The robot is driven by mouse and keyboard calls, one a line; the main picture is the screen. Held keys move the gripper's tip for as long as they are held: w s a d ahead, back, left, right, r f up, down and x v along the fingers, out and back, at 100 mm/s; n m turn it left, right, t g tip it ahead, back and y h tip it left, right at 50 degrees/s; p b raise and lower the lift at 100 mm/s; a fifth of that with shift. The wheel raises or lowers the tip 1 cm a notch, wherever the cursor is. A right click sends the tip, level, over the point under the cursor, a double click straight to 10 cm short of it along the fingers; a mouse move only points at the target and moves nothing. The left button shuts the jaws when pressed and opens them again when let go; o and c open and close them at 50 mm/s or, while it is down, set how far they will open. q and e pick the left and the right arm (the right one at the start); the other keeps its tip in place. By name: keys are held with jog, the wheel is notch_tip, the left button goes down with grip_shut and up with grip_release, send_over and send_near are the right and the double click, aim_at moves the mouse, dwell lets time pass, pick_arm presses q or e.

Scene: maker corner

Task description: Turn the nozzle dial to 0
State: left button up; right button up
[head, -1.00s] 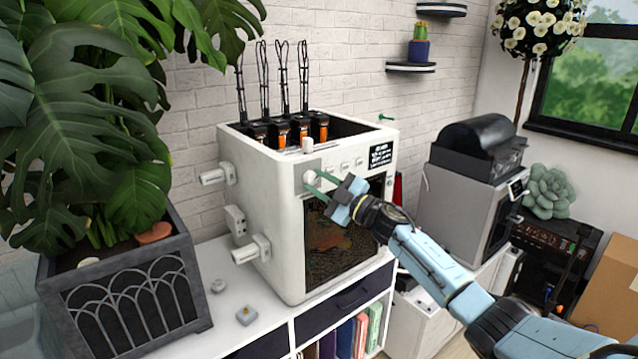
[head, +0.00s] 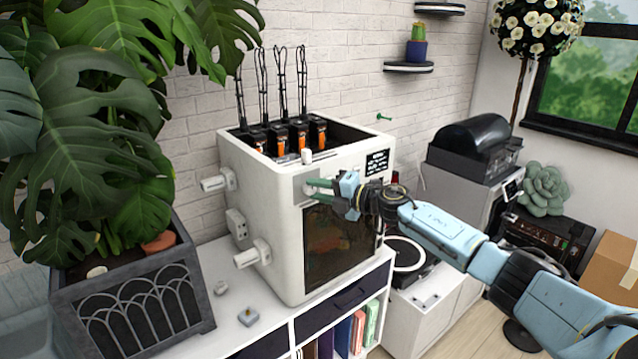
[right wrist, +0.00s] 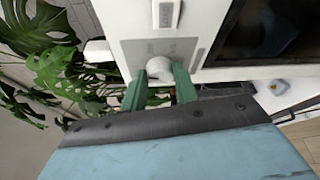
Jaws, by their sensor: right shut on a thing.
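The white printer-like machine (head: 262,215) stands on a white cabinet, with a dark window in its front. The nozzle dial is a round white knob (right wrist: 160,68) on a grey panel at the front's upper left corner; the right wrist view shows it between my green fingers. My right gripper (head: 309,188) reaches it from the right and is shut on the knob, one finger on each side. In the head view the fingers hide most of the knob. Dial markings are too small to read. My left gripper is not in view.
A large potted plant (head: 150,300) stands left of the machine. Two small objects (head: 248,316) lie on the cabinet top (head: 190,335) in front. White spool holders (head: 252,253) stick out of the machine's left side. A grey machine (head: 465,190) stands at right.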

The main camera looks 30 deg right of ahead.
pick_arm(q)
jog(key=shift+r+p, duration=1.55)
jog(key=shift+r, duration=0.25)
pick_arm(e)
jog(key=shift+r+n+g+h, duration=0.15)
jog(key=shift+n+g+h, duration=0.3)
jog(key=shift+n, duration=0.95)
jog(key=o, duration=1)
jog(key=shift+c, duration=0.2)
jog(key=shift+s, duration=0.1)
pick_arm(q)
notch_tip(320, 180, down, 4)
jog(key=b, duration=0.4)
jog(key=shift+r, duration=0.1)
pick_arm(e)
jog(key=v, duration=1.3)
